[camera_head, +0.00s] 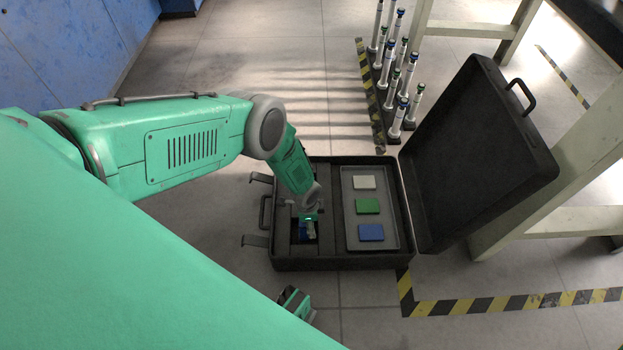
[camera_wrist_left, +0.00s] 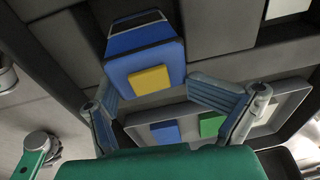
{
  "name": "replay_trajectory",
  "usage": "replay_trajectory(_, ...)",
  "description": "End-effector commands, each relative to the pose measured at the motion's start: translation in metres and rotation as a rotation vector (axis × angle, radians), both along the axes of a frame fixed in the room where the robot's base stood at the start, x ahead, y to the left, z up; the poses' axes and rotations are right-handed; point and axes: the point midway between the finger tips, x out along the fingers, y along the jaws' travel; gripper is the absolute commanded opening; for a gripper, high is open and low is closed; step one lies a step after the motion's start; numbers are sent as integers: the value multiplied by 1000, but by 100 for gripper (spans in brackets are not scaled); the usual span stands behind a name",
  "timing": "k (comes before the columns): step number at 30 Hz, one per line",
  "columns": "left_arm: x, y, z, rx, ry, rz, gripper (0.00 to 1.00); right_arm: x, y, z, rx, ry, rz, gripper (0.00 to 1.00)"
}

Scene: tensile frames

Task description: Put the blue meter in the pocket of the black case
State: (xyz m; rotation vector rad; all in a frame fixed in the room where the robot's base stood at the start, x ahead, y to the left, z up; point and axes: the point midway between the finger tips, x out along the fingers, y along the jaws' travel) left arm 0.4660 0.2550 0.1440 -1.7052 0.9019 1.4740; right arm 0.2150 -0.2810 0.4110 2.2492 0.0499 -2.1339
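The black case (camera_head: 345,263) lies open on the floor. My left gripper (camera_head: 308,226) reaches down into its left part, over a dark pocket (camera_head: 298,240). The blue meter (camera_head: 303,228) shows only in small part there, mostly hidden by the gripper. In the left wrist view the meter (camera_wrist_left: 146,57) is blue with a yellow square on its face.
A grey tray (camera_head: 350,243) in the case's right part holds white, green and blue blocks. The lid (camera_head: 470,160) stands open at right. Striped tape (camera_head: 500,303) marks the floor.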

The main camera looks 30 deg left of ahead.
Motion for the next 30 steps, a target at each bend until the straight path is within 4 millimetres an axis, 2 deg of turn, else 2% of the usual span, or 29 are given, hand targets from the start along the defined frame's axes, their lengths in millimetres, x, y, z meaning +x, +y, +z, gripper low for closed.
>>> replay_trajectory(1,-8,-1,-4,-1,13,0,96,0,0,-1,0,0,0,0)
replay_trajectory(12,-10,-2,-6,-1,18,-1,94,0,0,-1,0,0,0,0)
replay_trajectory(15,-10,-1,-1,-1,19,-1,95,0,0,1,0,0,0,0)
replay_trajectory(18,-11,0,16,-1,17,-1,100,0,0,12,0,1,0,0)
replay_trajectory(24,-13,3,64,1,13,-2,100,0,0,40,0,0,0,0)
replay_trajectory(30,-16,5,100,0,10,-2,100,0,0,57,0,0,0,0)
